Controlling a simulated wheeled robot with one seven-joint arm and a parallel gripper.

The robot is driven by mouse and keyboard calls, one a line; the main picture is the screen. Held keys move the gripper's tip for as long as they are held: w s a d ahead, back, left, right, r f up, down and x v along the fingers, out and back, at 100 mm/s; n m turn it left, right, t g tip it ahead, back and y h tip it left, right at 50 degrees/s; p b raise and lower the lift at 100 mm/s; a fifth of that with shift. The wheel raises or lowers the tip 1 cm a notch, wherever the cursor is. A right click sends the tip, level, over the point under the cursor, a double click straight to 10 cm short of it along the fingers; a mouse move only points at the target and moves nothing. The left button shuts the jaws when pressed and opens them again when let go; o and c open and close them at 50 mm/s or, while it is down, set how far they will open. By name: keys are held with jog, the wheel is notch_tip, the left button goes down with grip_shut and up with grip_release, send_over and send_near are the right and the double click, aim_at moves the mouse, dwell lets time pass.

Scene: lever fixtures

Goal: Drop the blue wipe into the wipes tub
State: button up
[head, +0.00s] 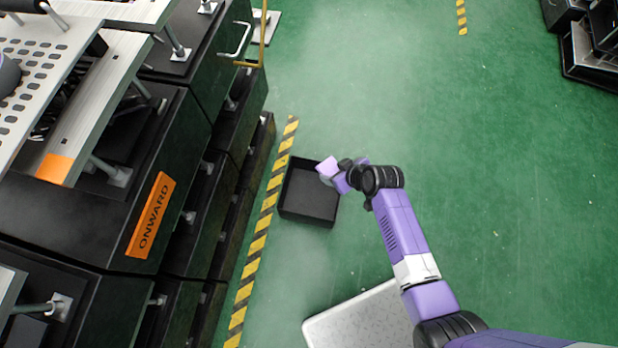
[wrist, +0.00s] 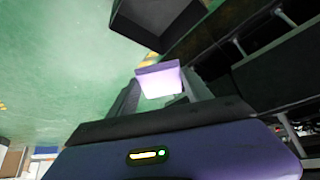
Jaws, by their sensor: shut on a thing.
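The wipe is a small pale lilac-blue piece (head: 327,167) at the tip of my gripper (head: 339,178). In the wrist view the wipe (wrist: 159,82) sits between the two fingers, which are shut on it. The wipes tub looks to be the open black square box (head: 308,219), and its inside appears empty. My gripper and the wipe overlap the tub's upper right edge in the head view; their height above it is hard to tell. In the wrist view the tub (wrist: 136,28) lies just beyond the wipe, partly cut off by the top edge.
Black cabinets with an orange ONWARD sign (head: 152,215) line the left side. A yellow-black floor stripe (head: 257,243) runs between them and the tub. A pale speckled panel (head: 360,322) lies at the bottom.

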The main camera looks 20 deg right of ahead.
jog(key=w+f+n+b, duration=0.1)
jog(key=w+f+b, duration=0.1)
jog(key=f+b, duration=0.7)
jog(key=w+a+f+n+b, duration=0.1)
jog(key=w+f+b, duration=0.2)
jog(key=f+b, duration=0.6)
notch_tip(320, 180, down, 3)
jog(key=shift+a+f+y, duration=0.15)
jog(key=shift+f+y, duration=0.05)
jog(key=shift+y, duration=0.2)
jog(key=o, duration=1.7)
jog(key=shift+c, duration=0.2)
jog(key=shift+r, duration=0.1)
jog(key=p+v, duration=0.3)
jog(key=v, duration=0.4)
jog(key=shift+r, duration=0.25)
